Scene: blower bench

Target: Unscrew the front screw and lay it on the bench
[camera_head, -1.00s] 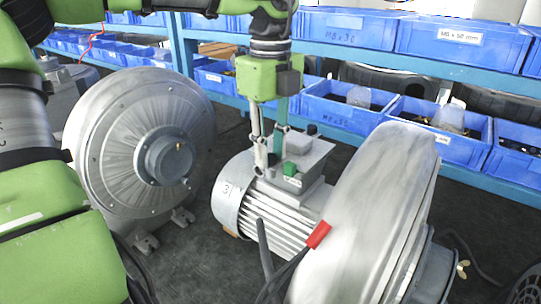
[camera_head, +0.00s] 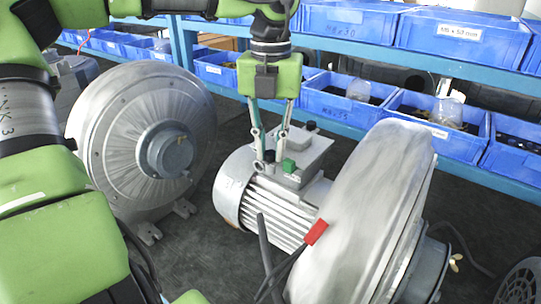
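The grey motor (camera_head: 280,212) of a blower lies on the bench (camera_head: 195,262), with a terminal box (camera_head: 308,160) on top. My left gripper (camera_head: 268,165) points down at the near left corner of this box. Its two fingertips are a small gap apart in the picture, at about lid height. The front screw is too small or hidden at the fingertips, so I cannot tell whether they grip it. A green block (camera_head: 289,166) sits on the box just right of the fingers. My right gripper is not in view.
The blower's large round housing (camera_head: 365,215) stands right of the motor, with a red-tipped cable (camera_head: 316,232) before it. Another round blower (camera_head: 140,140) stands at left. Blue bins (camera_head: 345,105) fill the shelves behind. Bare bench shows between the two blowers.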

